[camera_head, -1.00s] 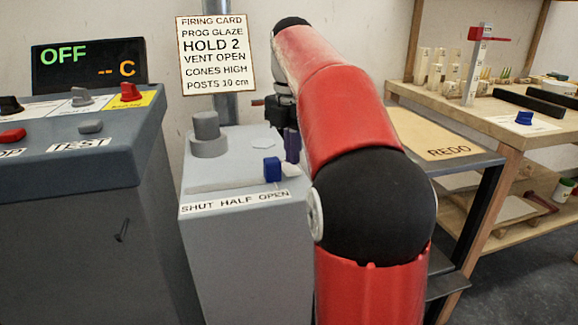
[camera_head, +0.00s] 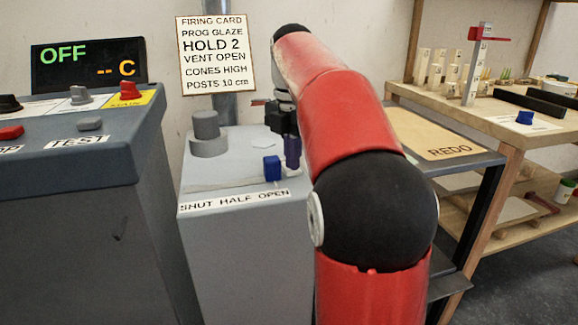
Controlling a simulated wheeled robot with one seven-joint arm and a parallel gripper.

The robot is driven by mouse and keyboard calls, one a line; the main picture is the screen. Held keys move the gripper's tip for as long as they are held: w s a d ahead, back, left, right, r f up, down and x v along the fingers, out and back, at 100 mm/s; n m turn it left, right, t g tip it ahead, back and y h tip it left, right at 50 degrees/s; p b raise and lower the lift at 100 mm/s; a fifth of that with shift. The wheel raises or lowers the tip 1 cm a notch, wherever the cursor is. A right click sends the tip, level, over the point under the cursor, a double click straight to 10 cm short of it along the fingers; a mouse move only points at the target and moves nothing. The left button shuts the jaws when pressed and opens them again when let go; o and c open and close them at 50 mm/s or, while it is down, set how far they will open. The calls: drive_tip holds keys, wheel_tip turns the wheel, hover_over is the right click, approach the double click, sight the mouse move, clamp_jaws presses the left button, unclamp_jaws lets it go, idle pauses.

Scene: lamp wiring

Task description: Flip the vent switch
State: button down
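The vent switch is a blue block-shaped handle (camera_head: 272,169) on top of the grey vent box (camera_head: 225,245). It stands toward the right end of the strip lettered SHUT HALF OPEN (camera_head: 233,200), above the gap between HALF and OPEN. My gripper (camera_head: 292,166) points down just to the right of the handle. Its purple finger is very close to it; I cannot tell whether they touch. The gripper is seen from the side, so its opening is hidden. My red arm covers the right side of the box.
A grey cylinder (camera_head: 207,135) stands on the box, left of the handle. A control panel (camera_head: 75,150) with knobs and an OFF display (camera_head: 90,64) is on the left. A firing card (camera_head: 216,54) reads VENT OPEN. A REDO board (camera_head: 440,137) and a wooden workbench (camera_head: 510,115) are on the right.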

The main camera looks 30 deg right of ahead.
drive_tip(key=shift+f, duration=0.2)
wheel_tip(320, 180, up, 5)
drive_tip(key=p, duration=0.4)
drive_tip(key=shift+r, duration=1)
drive_tip(key=s+a+f+m+t, duration=0.2)
drive_tip(key=s+a+f+m, duration=0.4)
drive_tip(key=s+f+m, duration=0.3)
drive_tip(key=s+a+f+m+t, duration=0.3)
drive_tip(key=s+a+f+m, duration=0.3)
drive_tip(key=s+f+m, duration=0.3)
drive_tip(key=s+m, duration=0.1)
drive_tip(key=m, duration=0.2)
drive_tip(key=shift+s+a+m+t, duration=0.25)
drive_tip(key=shift+s+m+t, duration=0.05)
drive_tip(key=shift+s, duration=0.1)
drive_tip(key=shift+f, duration=0.1)
